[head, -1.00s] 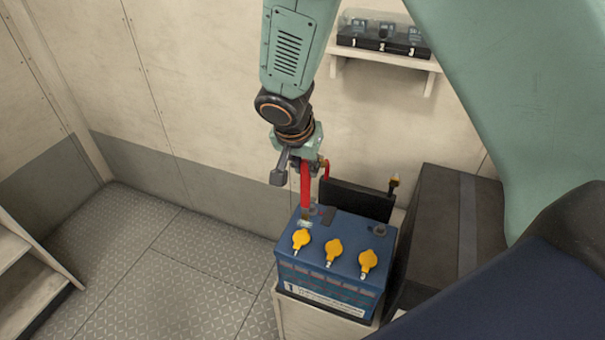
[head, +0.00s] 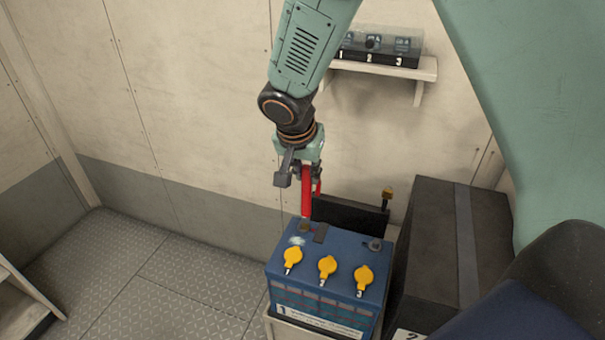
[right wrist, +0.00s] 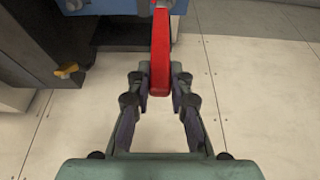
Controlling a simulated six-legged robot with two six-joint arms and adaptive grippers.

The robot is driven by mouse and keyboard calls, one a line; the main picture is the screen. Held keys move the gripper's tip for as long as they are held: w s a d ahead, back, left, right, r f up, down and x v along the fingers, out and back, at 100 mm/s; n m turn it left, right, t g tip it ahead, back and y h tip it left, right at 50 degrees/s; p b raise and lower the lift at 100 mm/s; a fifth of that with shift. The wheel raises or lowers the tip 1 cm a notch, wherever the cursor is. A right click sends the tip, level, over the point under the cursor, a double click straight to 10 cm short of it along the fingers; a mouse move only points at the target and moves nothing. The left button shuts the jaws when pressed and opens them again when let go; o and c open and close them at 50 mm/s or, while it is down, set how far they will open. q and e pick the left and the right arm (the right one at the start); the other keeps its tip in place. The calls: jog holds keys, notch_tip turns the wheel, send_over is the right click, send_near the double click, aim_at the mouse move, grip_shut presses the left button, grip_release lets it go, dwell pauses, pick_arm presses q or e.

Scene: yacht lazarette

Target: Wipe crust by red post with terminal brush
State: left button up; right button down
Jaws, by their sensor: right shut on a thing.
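The blue battery (head: 325,265) stands in a pale tray and has yellow caps on top. A whitish crust patch (head: 297,240) lies on its top beside the left rear post (head: 306,227). My left gripper is out of view.
A second post (head: 375,244) is at the battery's right rear. A black cable with a brass end (head: 388,194) stands behind it. A dark box (head: 435,250) stands close on the right. A wall shelf (head: 400,68) holds a numbered case. Floor at left is clear.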

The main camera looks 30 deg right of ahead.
jog(key=shift+s+a, duration=0.3)
jog(key=shift+a, duration=0.1)
jog(key=shift+s+a+r, duration=0.1)
jog(key=shift+s+a, duration=0.55)
jog(key=shift+a, duration=0.1)
jog(key=shift+s+a+p, duration=1)
jog(key=shift+s+a, duration=0.05)
jog(key=shift+a, duration=0.05)
jog(key=shift+f, duration=0.2)
